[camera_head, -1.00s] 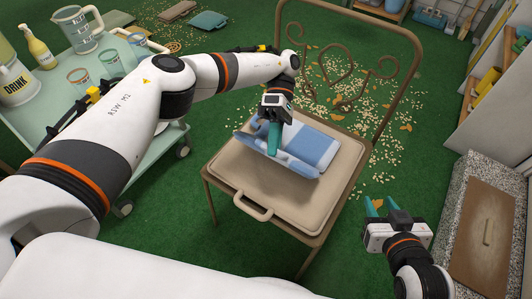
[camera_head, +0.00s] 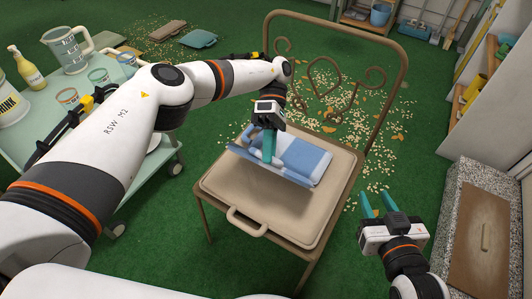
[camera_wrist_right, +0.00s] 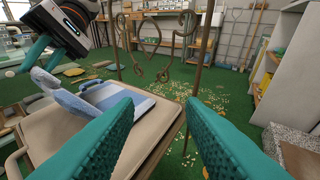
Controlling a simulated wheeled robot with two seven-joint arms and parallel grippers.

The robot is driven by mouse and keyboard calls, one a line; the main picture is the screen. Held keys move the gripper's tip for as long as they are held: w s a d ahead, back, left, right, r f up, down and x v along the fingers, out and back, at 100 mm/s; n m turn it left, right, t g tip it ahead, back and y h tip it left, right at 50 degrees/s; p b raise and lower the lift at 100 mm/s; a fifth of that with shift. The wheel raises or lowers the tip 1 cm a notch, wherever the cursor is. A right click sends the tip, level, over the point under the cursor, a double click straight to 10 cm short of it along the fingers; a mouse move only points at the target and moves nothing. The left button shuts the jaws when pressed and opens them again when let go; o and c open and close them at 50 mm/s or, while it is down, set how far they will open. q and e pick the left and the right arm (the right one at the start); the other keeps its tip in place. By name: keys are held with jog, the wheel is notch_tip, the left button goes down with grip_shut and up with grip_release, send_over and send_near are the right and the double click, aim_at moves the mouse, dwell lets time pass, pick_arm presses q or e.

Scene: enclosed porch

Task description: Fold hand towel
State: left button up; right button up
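The blue-and-white hand towel (camera_head: 307,160) lies partly folded on the beige seat of a folding chair (camera_head: 285,222). Its near edge stands up as a light blue flap. My left gripper (camera_head: 268,152) is over this near edge, with its teal fingers closed on the flap; the fingertips are partly hidden by the cloth. In the right wrist view the towel (camera_wrist_right: 122,98) lies beyond my right fingers, with the raised flap at its left below my left gripper (camera_wrist_right: 38,52). My right gripper (camera_head: 378,203) is open and empty, off the right side of the seat.
The chair's curled metal back (camera_head: 335,85) rises behind the towel. A green cart (camera_head: 105,185) with a pitcher, bottle and cups stands at left. A stone-edged box (camera_head: 485,225) stands at right. Spilled flakes lie on the green floor behind the chair.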

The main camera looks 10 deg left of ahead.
pick_arm(q)
jog(key=shift+o, duration=0.2)
jog(key=shift+w+d+r+t+b, duration=0.1)
jog(key=shift+w+d+t+b, duration=0.2)
jog(key=shift+w+b, duration=0.1)
jog(key=shift+w+d+r+b, duration=0.2)
jog(key=shift+w+b, duration=0.2)
jog(key=shift+b, duration=0.05)
jog(key=shift+o, duration=0.2)
jog(key=shift+w+d+r+t+b, duration=0.15)
jog(key=shift+w+t+b, duration=0.25)
jog(key=shift+b, duration=0.1)
jog(key=shift+o, duration=0.4)
jog(key=shift+w+d+r+b, duration=0.15)
jog(key=shift+w+r+b, duration=0.05)
jog(key=shift+w+b, duration=0.25)
pick_arm(e)
notch_tip(320, 180, up, 13)
jog(key=s+a+t+y, duration=0.1)
jog(key=t+y, duration=0.2)
jog(key=t, duration=0.7)
jog(key=shift+s+a+y, duration=0.2)
jog(key=shift+a+y, duration=0.05)
jog(key=shift+y, duration=0.05)
